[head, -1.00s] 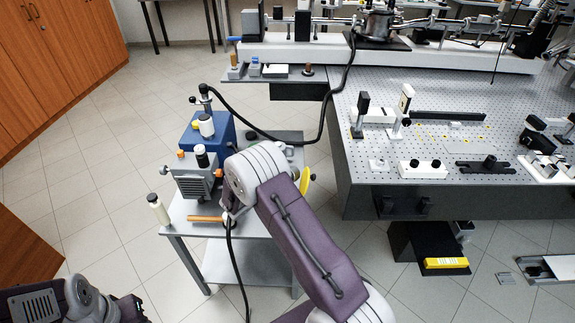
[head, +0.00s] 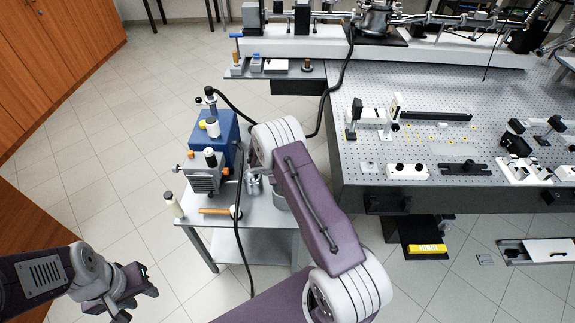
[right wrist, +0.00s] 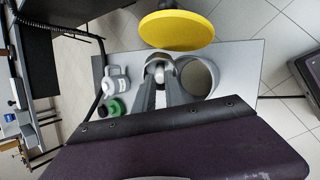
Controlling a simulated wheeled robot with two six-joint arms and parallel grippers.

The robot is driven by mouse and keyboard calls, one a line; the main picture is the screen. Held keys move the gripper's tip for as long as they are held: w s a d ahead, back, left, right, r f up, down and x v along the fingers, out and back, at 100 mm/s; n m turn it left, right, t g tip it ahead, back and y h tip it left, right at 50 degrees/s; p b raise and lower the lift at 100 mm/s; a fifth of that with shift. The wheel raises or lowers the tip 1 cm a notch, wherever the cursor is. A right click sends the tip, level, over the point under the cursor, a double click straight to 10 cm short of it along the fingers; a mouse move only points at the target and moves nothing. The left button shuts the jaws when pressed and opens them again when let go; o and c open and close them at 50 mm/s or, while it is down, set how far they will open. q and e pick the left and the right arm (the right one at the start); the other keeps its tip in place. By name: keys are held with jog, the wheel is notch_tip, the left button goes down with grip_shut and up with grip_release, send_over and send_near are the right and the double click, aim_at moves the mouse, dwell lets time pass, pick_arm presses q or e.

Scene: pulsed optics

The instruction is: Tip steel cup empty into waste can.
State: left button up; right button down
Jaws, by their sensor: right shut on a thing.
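In the right wrist view my right gripper (right wrist: 163,92) is shut on a small shiny steel cup (right wrist: 159,68). The cup is beside the round open mouth of a grey can (right wrist: 213,77), which looks like the waste can. A yellow disc (right wrist: 176,28), probably its lid, shows beside the can. In the head view a small metallic shape, likely the cup (head: 254,185), shows beside my right arm; that arm hides the right gripper and most of the can. My left gripper (head: 136,288) is at lower left, away from the trolley; its finger opening is unclear.
A grey trolley (head: 255,218) carries a blue pump (head: 225,135), a pale bottle (head: 173,204) and an orange-handled tool (head: 214,211). A white jug (right wrist: 116,83) and green-topped bottle (right wrist: 112,108) show in the wrist view. The perforated optics table (head: 445,140) is at right.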

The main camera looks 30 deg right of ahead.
pick_arm(q)
notch_tip(320, 180, up, 10)
jog(key=p, duration=0.9)
notch_tip(320, 180, down, 7)
jog(key=b, duration=0.7)
pick_arm(e)
jog(key=g+y, duration=0.1)
jog(key=y, duration=0.1)
jog(key=d+r+g+y, duration=0.1)
jog(key=y, duration=0.1)
jog(key=g+y, duration=0.1)
jog(key=shift+w+d+r+y, duration=0.25)
jog(key=shift+w+r+y, duration=0.05)
jog(key=shift+w+y, duration=0.1)
